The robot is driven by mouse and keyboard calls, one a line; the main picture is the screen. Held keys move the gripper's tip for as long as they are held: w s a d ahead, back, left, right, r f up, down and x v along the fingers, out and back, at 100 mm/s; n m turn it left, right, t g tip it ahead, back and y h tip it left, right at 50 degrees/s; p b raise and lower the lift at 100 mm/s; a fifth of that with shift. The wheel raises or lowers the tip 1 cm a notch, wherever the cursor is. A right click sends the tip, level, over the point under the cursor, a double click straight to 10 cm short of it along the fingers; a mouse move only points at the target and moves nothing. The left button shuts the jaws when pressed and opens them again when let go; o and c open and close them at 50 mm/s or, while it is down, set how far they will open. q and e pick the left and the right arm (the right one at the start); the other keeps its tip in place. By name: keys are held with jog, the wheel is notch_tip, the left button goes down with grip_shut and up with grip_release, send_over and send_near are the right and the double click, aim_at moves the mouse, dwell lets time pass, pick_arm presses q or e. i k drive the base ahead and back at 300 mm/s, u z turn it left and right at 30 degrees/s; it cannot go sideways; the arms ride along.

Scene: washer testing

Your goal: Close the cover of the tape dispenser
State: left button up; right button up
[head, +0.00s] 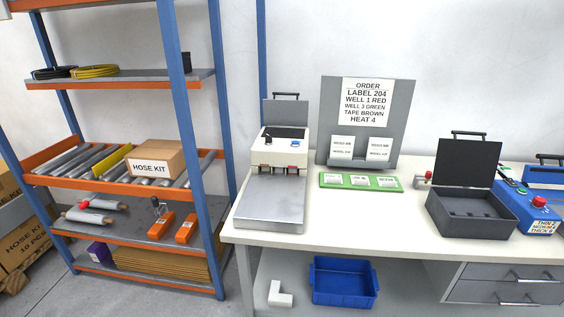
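A white machine (280,155) that looks like the tape dispenser stands at the left of the table. Its grey cover (285,112) with a dark handle (286,95) stands upright at the back, open. A flat metal plate (270,200) extends from its front. A dark grey case (472,217) at the right also has its lid (467,161) raised, with a handle on the top edge; nothing shows inside its base except low dark shapes. No label names either one as the dispenser. Neither of my grippers is in view.
A grey stand (397,110) with an order sheet and a green tray (360,181) of white cards sit between them. A blue box with a red button (539,200) stands at the far right. A shelf rack (187,60) is left of the table. The table front centre is clear.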

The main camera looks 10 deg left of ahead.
aim_at(291, 113)
jog(key=u, duration=0.5)
jog(key=k, duration=0.6)
jog(key=u, duration=0.7)
jog(key=i, duration=0.7)
jog(key=z, duration=0.45)
jog(key=i, duration=1.1)
jog(key=z, duration=0.8)
